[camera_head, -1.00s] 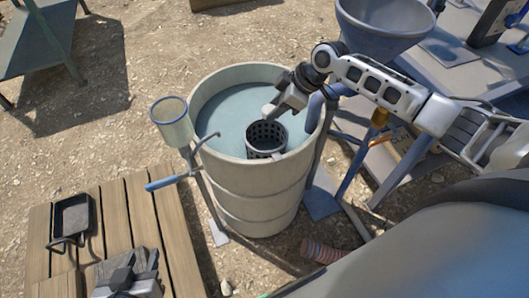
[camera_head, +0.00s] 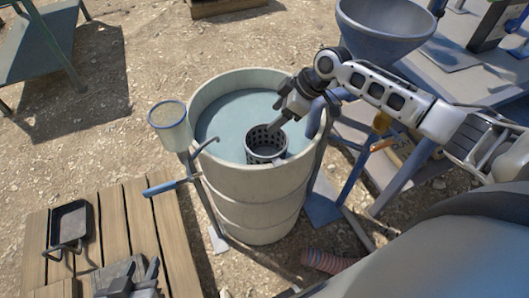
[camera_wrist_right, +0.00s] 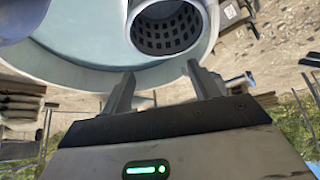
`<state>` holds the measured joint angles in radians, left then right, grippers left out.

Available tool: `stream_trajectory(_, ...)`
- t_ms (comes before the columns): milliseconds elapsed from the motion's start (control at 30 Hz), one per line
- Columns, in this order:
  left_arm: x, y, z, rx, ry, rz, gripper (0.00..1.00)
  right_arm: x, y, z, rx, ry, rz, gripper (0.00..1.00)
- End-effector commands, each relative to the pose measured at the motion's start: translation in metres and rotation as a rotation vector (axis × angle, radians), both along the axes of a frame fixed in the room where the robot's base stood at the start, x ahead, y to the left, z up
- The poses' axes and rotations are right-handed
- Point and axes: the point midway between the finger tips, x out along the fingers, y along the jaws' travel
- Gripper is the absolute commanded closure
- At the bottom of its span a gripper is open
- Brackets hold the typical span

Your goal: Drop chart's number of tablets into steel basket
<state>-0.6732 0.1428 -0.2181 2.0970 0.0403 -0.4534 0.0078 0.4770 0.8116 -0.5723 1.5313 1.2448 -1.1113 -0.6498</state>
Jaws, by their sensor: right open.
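The dark steel basket (camera_head: 265,146), a perforated cylinder, sits inside the top of a pale drum (camera_head: 262,196) holding bluish liquid. My right gripper (camera_head: 276,124) is just above the basket's back right rim. In the right wrist view the basket (camera_wrist_right: 170,40) lies beyond the open right fingers (camera_wrist_right: 165,92), and nothing shows between them. No tablets show in the basket's visible part. My left gripper (camera_head: 140,272) is at the bottom left above the wooden pallet, fingers pointing up in the picture. No chart that I can make out is in view.
A clear cup (camera_head: 169,128) and a blue-handled lever (camera_head: 170,186) stand at the drum's left side. A black pan (camera_head: 70,224) lies on the wooden pallet (camera_head: 117,222). A grey funnel (camera_head: 390,30) and a cluttered table are at the upper right.

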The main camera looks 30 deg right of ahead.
Motion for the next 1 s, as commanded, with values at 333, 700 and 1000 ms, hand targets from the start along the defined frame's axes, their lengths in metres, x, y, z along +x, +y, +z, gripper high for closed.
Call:
stream_trajectory(333,0.000,0.000,-0.001,0.002,0.001,0.000,0.64,-0.023,-0.032,0.060,-0.006,-0.003,0.000,0.39)
stream_trajectory(700,0.000,0.000,-0.001,0.002,0.001,0.000,0.64,-0.036,-0.048,0.093,-0.002,0.001,0.000,0.39)
stream_trajectory(1000,0.000,0.001,-0.001,0.003,0.000,-0.002,0.64,-0.036,-0.048,0.093,-0.001,0.001,0.000,0.39)
